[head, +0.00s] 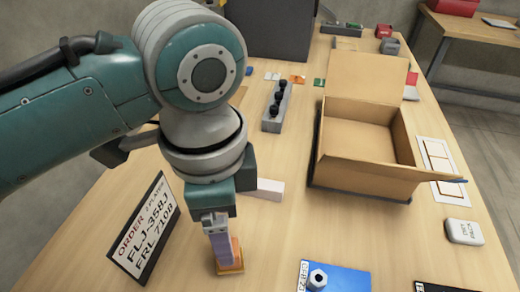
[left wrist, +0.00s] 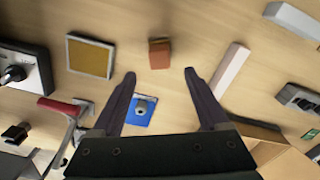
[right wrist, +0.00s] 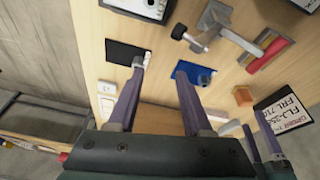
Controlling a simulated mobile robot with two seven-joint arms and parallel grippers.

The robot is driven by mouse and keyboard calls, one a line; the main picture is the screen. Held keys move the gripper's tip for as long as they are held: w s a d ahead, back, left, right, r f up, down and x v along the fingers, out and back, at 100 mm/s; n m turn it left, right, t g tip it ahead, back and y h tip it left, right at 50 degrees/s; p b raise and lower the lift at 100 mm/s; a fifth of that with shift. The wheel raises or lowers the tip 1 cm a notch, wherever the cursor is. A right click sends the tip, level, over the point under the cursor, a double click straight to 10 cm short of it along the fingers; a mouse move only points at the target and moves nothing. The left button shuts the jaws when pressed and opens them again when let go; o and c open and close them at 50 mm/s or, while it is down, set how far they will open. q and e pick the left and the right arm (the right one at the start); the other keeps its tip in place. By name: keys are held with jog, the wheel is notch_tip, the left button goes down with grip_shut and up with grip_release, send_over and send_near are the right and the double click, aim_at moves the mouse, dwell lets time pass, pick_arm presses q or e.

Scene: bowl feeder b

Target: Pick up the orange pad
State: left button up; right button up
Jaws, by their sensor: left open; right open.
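The orange pad (head: 230,268) is a small block standing on the table near the front, between the order sign and the blue mat. It also shows in the left wrist view (left wrist: 159,54) and the right wrist view (right wrist: 243,96). My left gripper (head: 221,252) points down just over it, its fingers overlapping the pad in the head view. In the left wrist view the open fingertips (left wrist: 160,75) lie either side of the pad's line, with nothing held. The exact gap is unclear. My right gripper (right wrist: 162,68) is open and empty, out of the head view.
The order sign (head: 146,228) stands left of the pad. A blue mat (head: 345,277) bearing a metal part (head: 318,279) lies to the right. A pale bar (head: 268,189) lies behind. An open cardboard box (head: 335,175) stands further back right.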

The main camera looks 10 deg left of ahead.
pick_arm(q)
notch_tip(320, 180, down, 3)
jog(key=shift+s, duration=0.1)
notch_tip(320, 180, down, 5)
jog(key=shift+a+r+b, duration=0.1)
jog(key=shift+b, duration=0.8)
grip_shut()
